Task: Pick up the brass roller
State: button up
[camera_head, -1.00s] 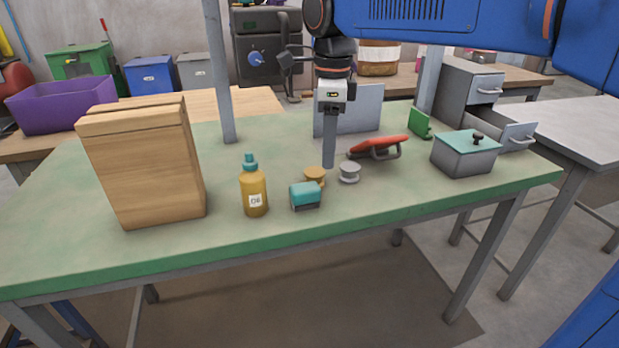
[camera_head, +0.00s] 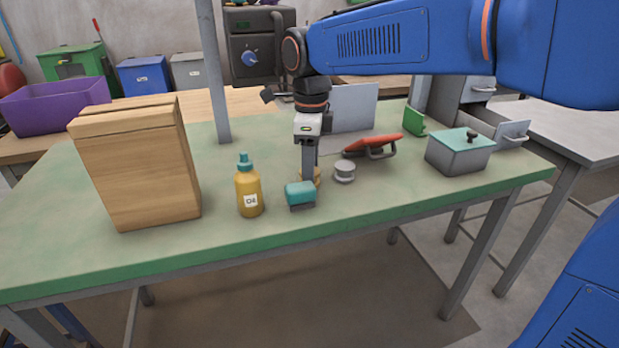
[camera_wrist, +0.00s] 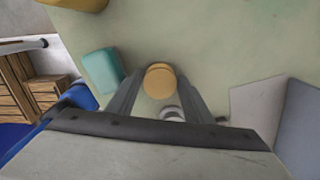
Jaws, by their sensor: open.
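The brass roller (camera_head: 316,178) is a small golden spool standing on the green table, partly hidden behind my gripper in the head view. In the wrist view the brass roller (camera_wrist: 160,80) shows as a round golden disc between and just beyond the fingertips. My gripper (camera_head: 308,182) points straight down, low over the table at the brass roller. In the wrist view my gripper (camera_wrist: 158,85) is open, with a finger on each side of the roller. I cannot tell whether the fingers touch it.
A teal-topped block (camera_head: 300,194) stands close in front of the roller. A grey roller (camera_head: 344,171) stands close to its right. An oil bottle (camera_head: 249,192) and a wooden box (camera_head: 140,165) are to the left. A red-handled tool (camera_head: 373,144) and a lidded grey box (camera_head: 460,152) are right.

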jog(key=shift+f, duration=0.1)
jog(key=shift+c, duration=0.3)
jog(key=c, duration=0.8)
jog(key=shift+c, duration=0.2)
